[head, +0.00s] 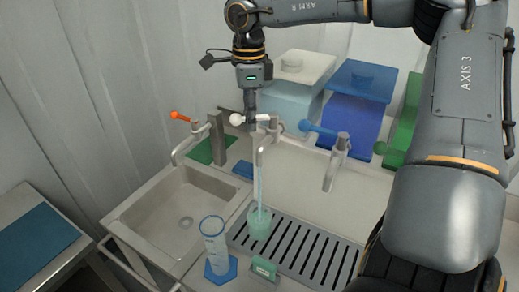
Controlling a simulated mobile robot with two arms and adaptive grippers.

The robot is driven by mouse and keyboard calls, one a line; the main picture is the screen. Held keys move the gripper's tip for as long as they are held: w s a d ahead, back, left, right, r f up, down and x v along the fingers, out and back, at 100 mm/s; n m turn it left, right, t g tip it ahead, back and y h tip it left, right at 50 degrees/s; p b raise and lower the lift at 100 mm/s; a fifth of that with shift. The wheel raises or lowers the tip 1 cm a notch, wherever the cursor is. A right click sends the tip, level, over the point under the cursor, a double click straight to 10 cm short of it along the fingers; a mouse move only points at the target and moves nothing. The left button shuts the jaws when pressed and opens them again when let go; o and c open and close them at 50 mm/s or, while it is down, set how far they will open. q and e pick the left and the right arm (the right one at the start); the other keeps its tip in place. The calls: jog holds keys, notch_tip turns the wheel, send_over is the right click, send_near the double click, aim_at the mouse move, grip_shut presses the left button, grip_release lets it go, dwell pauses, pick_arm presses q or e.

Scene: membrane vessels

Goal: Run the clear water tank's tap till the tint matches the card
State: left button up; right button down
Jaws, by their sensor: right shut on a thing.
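My right gripper (251,122) comes down from above and is shut on the white-knobbed lever (237,119) of the middle tap (263,133). Behind it stands a pale tank with a white lid (302,66). A thin pale stream (261,183) runs from the tap's spout into a vessel of pale green liquid (259,224) on the drain grate. A small green card (264,268) stands at the grate's front edge; its marking is too small to read. My left gripper is not in view.
An orange-handled tap (187,143) is over the left sink (181,213). A blue-handled tap (334,163) is to the right, before a blue tank (355,108). My right arm hides the right side.

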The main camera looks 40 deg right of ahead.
jog(key=shift+w+d+r+m+b, duration=0.15)
jog(key=shift+w+d+m, duration=0.3)
jog(key=shift+m, duration=0.95)
jog(key=shift+w+d+f+m+b, duration=0.1)
jog(key=shift+w+d+m+b, duration=0.3)
jog(key=shift+m, duration=1)
jog(key=shift+w+d+r+m+b, duration=0.15)
jog(key=shift+d+m, duration=0.45)
jog(key=shift+m, duration=0.8)
jog(key=c, duration=1.3)
grip_release()
jog(key=shift+w+d+f, duration=0.1)
jog(key=shift+f, duration=0.05)
notch_tip(320, 180, up, 12)
jog(key=shift+f, duration=0.1)
